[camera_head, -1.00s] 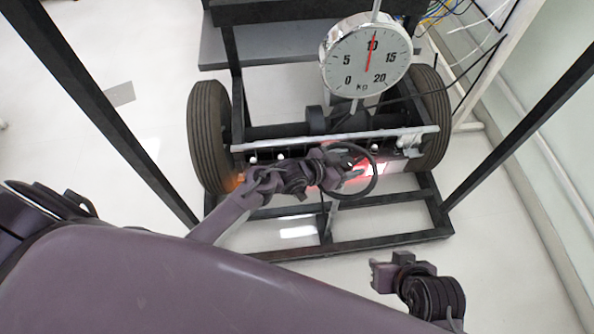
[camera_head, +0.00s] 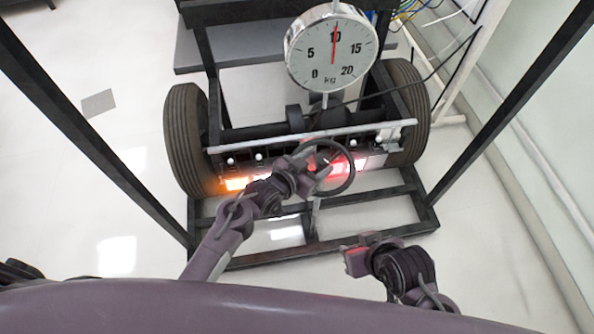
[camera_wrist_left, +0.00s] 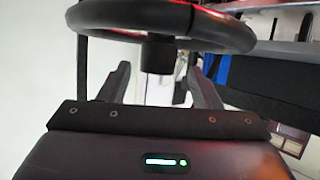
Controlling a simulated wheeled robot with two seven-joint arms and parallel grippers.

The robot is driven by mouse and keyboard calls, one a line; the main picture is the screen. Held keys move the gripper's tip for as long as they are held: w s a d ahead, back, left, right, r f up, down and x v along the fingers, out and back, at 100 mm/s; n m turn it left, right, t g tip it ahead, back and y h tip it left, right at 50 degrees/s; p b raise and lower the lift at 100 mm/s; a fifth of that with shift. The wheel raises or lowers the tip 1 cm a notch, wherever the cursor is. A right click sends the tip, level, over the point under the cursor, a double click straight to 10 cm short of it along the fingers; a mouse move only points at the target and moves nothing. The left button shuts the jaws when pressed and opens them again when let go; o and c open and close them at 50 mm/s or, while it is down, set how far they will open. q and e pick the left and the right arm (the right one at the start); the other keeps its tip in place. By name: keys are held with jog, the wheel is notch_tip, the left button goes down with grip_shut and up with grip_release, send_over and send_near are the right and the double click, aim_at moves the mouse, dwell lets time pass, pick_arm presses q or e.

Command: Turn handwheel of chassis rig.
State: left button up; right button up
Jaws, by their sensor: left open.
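The dark handwheel (camera_head: 351,180) stands at the front of the chassis rig, below the dial. In the left wrist view its rim (camera_wrist_left: 222,28) crosses the top, with its hub (camera_wrist_left: 158,54) below. My left gripper (camera_head: 318,172) is at the wheel's left side in the head view. In the left wrist view its two fingers (camera_wrist_left: 160,90) are apart, below the rim and to either side of the hub and shaft. Whether they touch the wheel I cannot tell. My right gripper (camera_head: 352,255) is lower, in front of the rig and away from the wheel; its jaw gap is unclear.
A round kg dial (camera_head: 332,48) stands above the wheel, its red needle near 10. Tyres (camera_head: 186,140) flank the rig. Lit orange and red strips (camera_head: 236,183) glow behind the wheel. Dark slanted posts (camera_head: 90,125) rise on both sides. A black base frame (camera_head: 375,227) lies on the floor.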

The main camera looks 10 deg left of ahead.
aim_at(319, 163)
pick_arm(q)
jog(key=v, duration=0.4)
jog(key=shift+d, duration=0.15)
jog(key=shift+s+a+y, duration=0.2)
jog(key=shift+a+y, duration=0.2)
jog(key=shift+s+a+f+g+y, duration=0.1)
jog(key=shift+a+f+g+y, duration=0.2)
jog(key=shift+a+g, duration=0.15)
